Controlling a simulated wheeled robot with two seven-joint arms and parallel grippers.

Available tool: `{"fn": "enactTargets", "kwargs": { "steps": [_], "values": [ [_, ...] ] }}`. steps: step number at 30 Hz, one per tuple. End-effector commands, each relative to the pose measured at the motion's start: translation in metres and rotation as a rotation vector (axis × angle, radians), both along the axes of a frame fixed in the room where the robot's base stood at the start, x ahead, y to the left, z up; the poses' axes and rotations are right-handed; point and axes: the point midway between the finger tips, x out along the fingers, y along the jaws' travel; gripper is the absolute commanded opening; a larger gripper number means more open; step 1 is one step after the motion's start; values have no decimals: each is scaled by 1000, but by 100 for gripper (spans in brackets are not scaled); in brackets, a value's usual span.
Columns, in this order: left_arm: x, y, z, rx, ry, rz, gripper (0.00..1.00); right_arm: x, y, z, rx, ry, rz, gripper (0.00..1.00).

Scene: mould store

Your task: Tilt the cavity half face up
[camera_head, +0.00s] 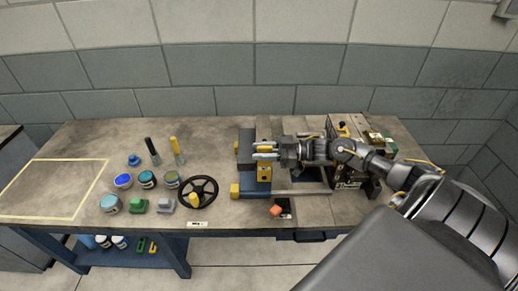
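My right gripper (262,151) comes in from the right, over a fixture on the bench, its fingers pointing left. Two pale fingers show a narrow gap between them, and I see nothing held there. A yellow plate (264,173) of the fixture shows just below the fingers, and a dark block (245,148) stands just left of them. I cannot tell which block is the cavity half; my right arm hides part of the fixture. Another dark unit with yellow parts (343,130) stands behind the arm. My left gripper is out of view.
The yellow-taped area (50,190) at left is empty.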

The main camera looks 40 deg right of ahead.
Motion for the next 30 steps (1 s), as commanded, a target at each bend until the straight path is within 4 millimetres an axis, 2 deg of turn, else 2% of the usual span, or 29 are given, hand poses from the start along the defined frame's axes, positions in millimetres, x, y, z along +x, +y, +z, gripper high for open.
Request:
{"fn": "enactTargets", "kwargs": {
  "steps": [5,12,21,30],
  "values": [
    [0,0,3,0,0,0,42,6,8,0,0,0,0,36],
    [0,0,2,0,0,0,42,6,8,0,0,0,0,36],
    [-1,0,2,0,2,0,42,6,8,0,0,0,0,0],
    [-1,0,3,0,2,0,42,6,7,0,-2,2,-1,0]
  ]
}}
